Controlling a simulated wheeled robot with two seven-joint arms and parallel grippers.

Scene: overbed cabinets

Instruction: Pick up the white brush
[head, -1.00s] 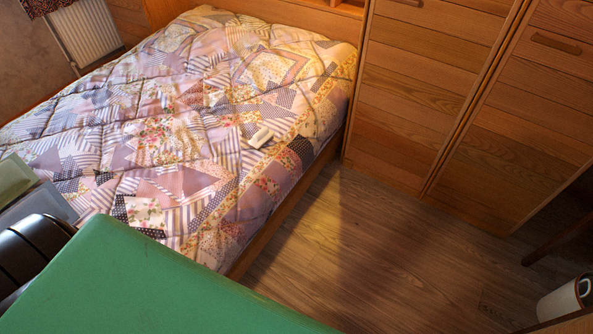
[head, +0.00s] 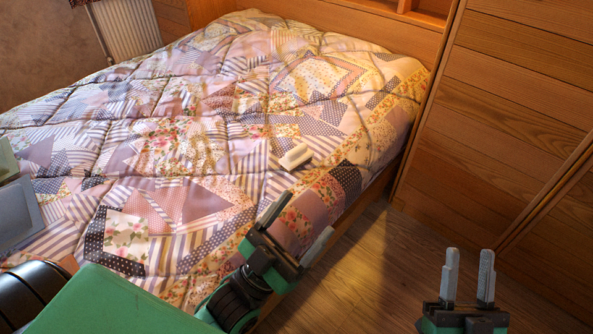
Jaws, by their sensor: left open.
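The white brush (head: 295,156) is a small pale block lying on the patchwork quilt (head: 165,140), near the bed's right side. My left gripper (head: 301,227) is open and empty, in front of the brush and apart from it, over the bed's right edge. My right gripper (head: 466,275) is at the lower right, over the floor. Its two fingers stand apart with nothing between them. The brush is fully in sight, but its fine detail is too small to make out.
Wooden cabinets (head: 505,110) stand right of the bed, with a strip of wood floor (head: 375,250) between. A wooden headboard (head: 345,28) closes the far side. A grey panel (head: 22,212) lies at the left edge. A white radiator (head: 127,28) is at the back left.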

